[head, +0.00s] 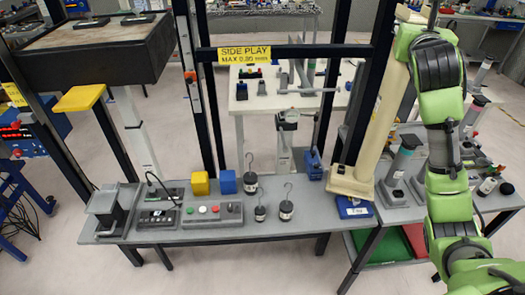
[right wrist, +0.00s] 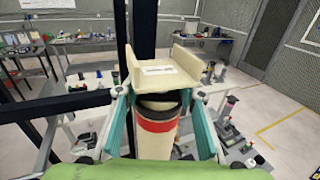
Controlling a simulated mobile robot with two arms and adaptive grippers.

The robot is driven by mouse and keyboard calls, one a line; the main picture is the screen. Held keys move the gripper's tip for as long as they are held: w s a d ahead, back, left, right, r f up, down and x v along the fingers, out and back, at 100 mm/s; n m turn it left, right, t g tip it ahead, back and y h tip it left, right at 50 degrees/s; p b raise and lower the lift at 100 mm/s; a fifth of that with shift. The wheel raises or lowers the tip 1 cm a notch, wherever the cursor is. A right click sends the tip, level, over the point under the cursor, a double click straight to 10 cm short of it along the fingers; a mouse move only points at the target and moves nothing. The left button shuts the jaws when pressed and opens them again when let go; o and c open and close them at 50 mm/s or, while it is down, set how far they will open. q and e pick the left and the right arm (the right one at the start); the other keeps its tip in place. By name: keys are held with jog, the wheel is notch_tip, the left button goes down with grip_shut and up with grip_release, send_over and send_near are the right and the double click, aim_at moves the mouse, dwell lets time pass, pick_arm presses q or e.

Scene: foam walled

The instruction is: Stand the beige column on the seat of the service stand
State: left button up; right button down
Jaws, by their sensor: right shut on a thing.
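The beige column (head: 383,105) stands roughly upright in the head view, parallel to the black post beside it. Its wide notched foot (head: 350,182) is low, over the right end of the grey bench. Whether the foot touches what is below is unclear. My right gripper (head: 418,18) is shut on the column near its top. In the right wrist view the teal fingers of this gripper (right wrist: 160,98) flank the column (right wrist: 155,143), which has a red band and a U-shaped beige end. A black frame with a yellow sign may be the service stand (head: 305,51); its seat is unclear. My left gripper is out of view.
Below the foot lies a blue device (head: 354,207). The grey bench (head: 150,235) holds hooked weights (head: 286,207), a yellow cube (head: 200,183), a blue cube (head: 228,182) and a button box (head: 212,212). A side table with grey posts (head: 403,155) stands right. Black posts are close to the column.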

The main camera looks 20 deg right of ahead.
jog(key=shift+s+a+r, duration=0.1)
jog(key=shift+s+r, duration=0.05)
jog(key=shift+r, duration=0.3)
jog(key=shift+a, duration=0.25)
jog(key=w+a+p, duration=0.4)
jog(key=a+p, duration=0.2)
jog(key=a, duration=1.1)
pick_arm(q)
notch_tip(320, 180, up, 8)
jog(key=p, duration=0.1)
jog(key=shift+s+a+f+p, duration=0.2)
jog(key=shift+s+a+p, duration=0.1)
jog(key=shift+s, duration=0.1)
pick_arm(e)
notch_tip(320, 180, down, 7)
jog(key=shift+w, duration=0.1)
jog(key=c, duration=1.4)
grip_release()
jog(key=shift+f, duration=0.25)
jog(key=shift+a, duration=0.15)
